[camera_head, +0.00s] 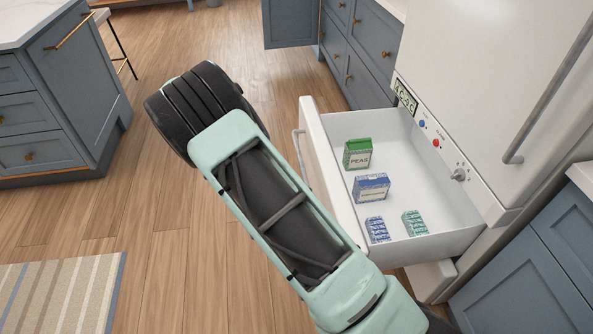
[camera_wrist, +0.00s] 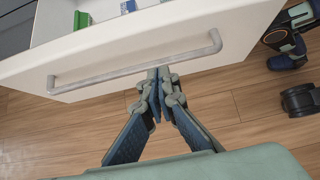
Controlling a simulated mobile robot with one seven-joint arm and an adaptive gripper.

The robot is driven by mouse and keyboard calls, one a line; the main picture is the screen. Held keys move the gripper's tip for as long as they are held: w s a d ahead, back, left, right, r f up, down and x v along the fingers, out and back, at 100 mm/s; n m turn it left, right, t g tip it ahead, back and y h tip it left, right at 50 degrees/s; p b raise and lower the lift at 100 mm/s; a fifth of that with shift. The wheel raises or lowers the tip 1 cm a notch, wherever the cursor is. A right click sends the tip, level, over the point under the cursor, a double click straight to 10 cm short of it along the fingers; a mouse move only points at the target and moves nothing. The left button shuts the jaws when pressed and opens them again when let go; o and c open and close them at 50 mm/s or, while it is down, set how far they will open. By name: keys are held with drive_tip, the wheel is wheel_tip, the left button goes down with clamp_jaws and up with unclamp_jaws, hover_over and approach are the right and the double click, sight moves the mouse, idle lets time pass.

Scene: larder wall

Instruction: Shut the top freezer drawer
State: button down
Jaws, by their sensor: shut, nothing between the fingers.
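The top freezer drawer (camera_head: 318,166) is pulled out from the white freezer (camera_head: 478,75). It holds a green peas box (camera_head: 357,154), a blue and white box (camera_head: 371,188), and two small packs, one blue (camera_head: 377,229) and one teal (camera_head: 414,223). In the wrist view the drawer's white front (camera_wrist: 120,60) carries a grey bar handle (camera_wrist: 135,65). My gripper (camera_wrist: 158,75) is shut and empty, its fingertips at the drawer front just below the handle's right part. I cannot tell whether they touch it. In the head view my arm hides the gripper.
A blue-grey island (camera_head: 60,90) stands at the left, and blue-grey cabinets (camera_head: 365,50) stand behind the drawer. A striped rug (camera_head: 60,293) lies at the lower left. The wooden floor (camera_head: 170,205) left of my arm is clear.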

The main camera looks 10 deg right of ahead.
sight(323, 179)
drive_tip(key=b+x, duration=0.1)
drive_tip(key=x, duration=0.2)
drive_tip(key=d+r+b+x, duration=0.1)
drive_tip(key=x, duration=0.7)
drive_tip(key=shift+d+r+b, duration=0.15)
drive_tip(key=shift+d+b, duration=0.25)
drive_tip(key=shift+w+d, duration=0.1)
drive_tip(key=shift+d, duration=0.4)
drive_tip(key=shift+d+r, duration=0.1)
drive_tip(key=shift+d, duration=0.3)
drive_tip(key=w+d+p, duration=0.2)
drive_tip(key=d+p, duration=0.2)
drive_tip(key=d, duration=3.4)
drive_tip(key=shift+w+p, duration=0.3)
drive_tip(key=shift+p, duration=0.1)
